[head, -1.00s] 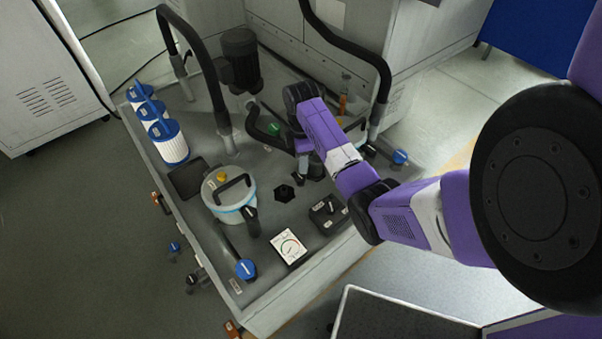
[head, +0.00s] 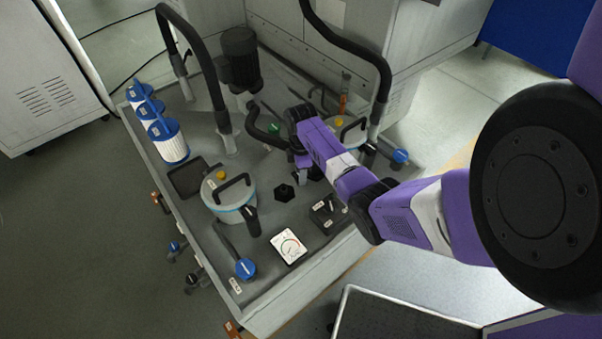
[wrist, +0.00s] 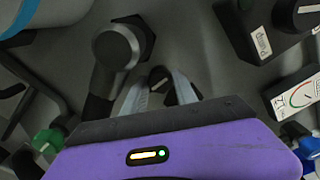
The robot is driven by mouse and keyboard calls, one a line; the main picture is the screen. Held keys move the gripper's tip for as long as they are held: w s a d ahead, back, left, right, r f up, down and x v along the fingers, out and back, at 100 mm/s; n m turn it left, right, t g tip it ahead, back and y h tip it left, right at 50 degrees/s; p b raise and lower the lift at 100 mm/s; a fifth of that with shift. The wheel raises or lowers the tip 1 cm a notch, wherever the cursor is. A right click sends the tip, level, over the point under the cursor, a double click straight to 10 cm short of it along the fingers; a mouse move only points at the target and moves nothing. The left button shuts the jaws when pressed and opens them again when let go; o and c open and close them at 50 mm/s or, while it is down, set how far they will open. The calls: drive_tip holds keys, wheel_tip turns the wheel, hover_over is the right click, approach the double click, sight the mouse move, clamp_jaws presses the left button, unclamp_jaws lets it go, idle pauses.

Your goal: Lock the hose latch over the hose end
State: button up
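My gripper (wrist: 161,84) points down over the grey machine deck, with its two pale fingers apart. A small dark knob-like part with a light mark (wrist: 159,77), possibly the hose latch, shows between the fingers; I cannot tell whether they touch it. Beside it, left of the fingers, is the grey round end of a black hose (wrist: 118,47), partly overlapping a black hexagonal fitting in the wrist view. In the head view, my gripper (head: 301,173) is beside the curved black hose (head: 262,131), and my arm hides most of the latch area.
The black hexagonal fitting (head: 284,193) is on open deck. A lidded pot (head: 232,197), a gauge (head: 289,246), a dark switch box (head: 329,213) and blue-capped filters (head: 168,142) stand around. Tall black hoses (head: 213,75) rise behind. A green knob (wrist: 46,141) is near my gripper's left.

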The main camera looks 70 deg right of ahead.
clamp_jaws()
drive_tip(key=m+p, duration=0.2)
drive_tip(key=m, duration=0.1)
drive_tip(key=shift+a+r+m, duration=0.1)
drive_tip(key=shift+a+m, duration=0.05)
drive_tip(key=shift+m, duration=0.25)
drive_tip(key=m+p, duration=0.1)
drive_tip(key=m, duration=0.3)
drive_tip(key=shift+m, duration=0.3)
drive_tip(key=m+p, duration=0.1)
drive_tip(key=m, duration=0.4)
drive_tip(key=shift+m+p, duration=0.4)
drive_tip(key=shift+m, duration=1.9)
